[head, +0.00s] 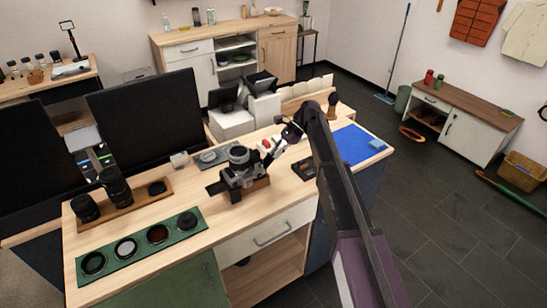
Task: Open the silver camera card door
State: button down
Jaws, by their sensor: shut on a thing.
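The silver camera (241,168) is silver and black, and stands on a small wooden block on the workbench (209,222). A dark strap or plate sticks out at its lower left. My gripper (265,151) reaches in from the upper right, with its fingertips at the camera's right side. It is shut on a part of the camera there. The card door is too small and too covered by the fingers to make out, and I cannot tell how far it stands open.
A green tray (134,246) with round filters and a wooden tray with lenses (117,186) lie left of the camera. A grey mat (214,155) lies behind it. A dark tray (304,169) and blue mat (353,144) lie right. Black monitors (150,122) stand at the back left.

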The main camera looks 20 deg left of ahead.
jog(key=shift+w+f+g+y+b, duration=0.15)
jog(key=shift+f+g+y+b, duration=0.2)
jog(key=shift+b, duration=0.25)
jog(key=shift+d, duration=0.1)
jog(key=c, duration=0.6)
grip_release()
jog(key=shift+c, duration=0.6)
jog(key=s+d+f+n+t+h, duration=0.2)
jog(key=s+d, duration=0.4)
jog(key=d, duration=0.7)
jog(key=s+d+f+n+t+h, duration=0.2)
jog(key=s+d, duration=0.5)
jog(key=d, duration=0.6)
jog(key=s+d+f+n+t+h, duration=0.3)
jog(key=s+d, duration=0.4)
jog(key=d, duration=0.7)
jog(key=shift+s+f+n+t, duration=0.2)
jog(key=shift+f+n+t, duration=0.15)
jog(key=shift+n+t, duration=0.3)
